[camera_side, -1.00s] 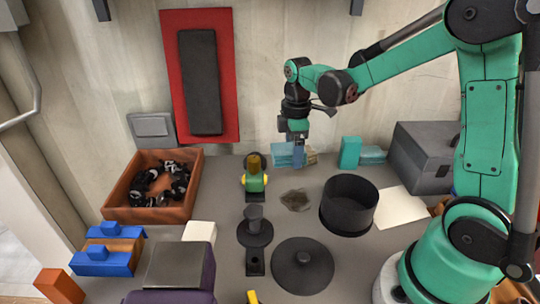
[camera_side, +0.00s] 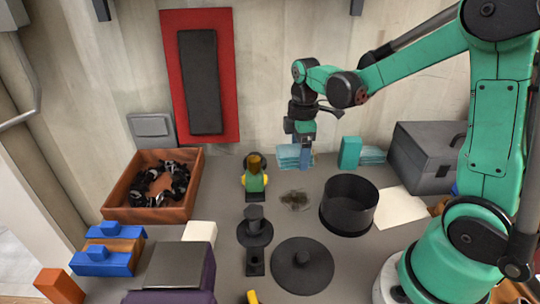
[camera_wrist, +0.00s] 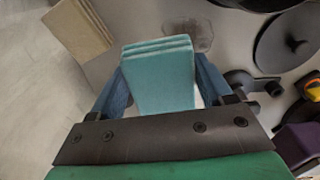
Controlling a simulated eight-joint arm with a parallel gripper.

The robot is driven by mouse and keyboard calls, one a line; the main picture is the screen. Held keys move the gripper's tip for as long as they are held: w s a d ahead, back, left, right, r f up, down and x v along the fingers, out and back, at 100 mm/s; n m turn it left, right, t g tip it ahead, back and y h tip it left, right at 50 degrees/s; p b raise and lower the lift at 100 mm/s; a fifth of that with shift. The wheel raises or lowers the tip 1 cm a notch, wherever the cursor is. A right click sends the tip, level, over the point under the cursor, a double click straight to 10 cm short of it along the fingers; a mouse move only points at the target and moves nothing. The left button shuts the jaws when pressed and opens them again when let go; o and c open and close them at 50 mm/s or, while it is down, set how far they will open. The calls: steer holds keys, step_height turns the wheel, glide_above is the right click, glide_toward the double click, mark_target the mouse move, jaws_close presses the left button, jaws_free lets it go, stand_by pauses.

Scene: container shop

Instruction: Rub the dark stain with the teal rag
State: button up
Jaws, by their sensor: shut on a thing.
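The teal rag (camera_side: 288,157) is a folded, layered pad near the back wall. It also shows in the wrist view (camera_wrist: 158,75), between the two blue fingers. My gripper (camera_side: 304,160) points down and is shut on the rag. I cannot tell whether the rag is clear of the table. The dark stain (camera_side: 295,200) is a brownish smudge on the grey table, in front of the rag and apart from it. In the wrist view the stain (camera_wrist: 188,33) lies just beyond the rag's far edge. No part of the gripper touches it.
A black pot (camera_side: 349,205) stands right of the stain, and a toy figure (camera_side: 255,180) stands left. A black lid (camera_side: 302,265) lies in front. An upright teal block (camera_side: 350,152) stands right of my gripper. A tan layered piece (camera_wrist: 80,28) shows in the wrist view.

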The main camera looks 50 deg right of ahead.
mark_target(298, 192)
steer(key=shift+f, duration=2.9)
step_height(298, 192, down, 2)
steer(key=shift+a+f, duration=0.1)
steer(key=shift+s+a+r, duration=0.3)
steer(key=shift+s+r, duration=0.05)
steer(key=shift+r, duration=0.2)
steer(key=shift+c, duration=0.6)
steer(key=shift+s+a+f, duration=0.15)
steer(key=shift+s+a, duration=1.7)
steer(key=shift+a, duration=0.05)
steer(key=shift+s+a+f, duration=0.2)
steer(key=shift+s+a, duration=0.25)
steer(key=shift+w+d, duration=2.1)
steer(key=shift+d, duration=0.05)
steer(key=shift+w+d+r, duration=0.35)
steer(key=shift+w+d, duration=0.25)
steer(key=shift+d, duration=0.05)
steer(key=shift+r, duration=3.65)
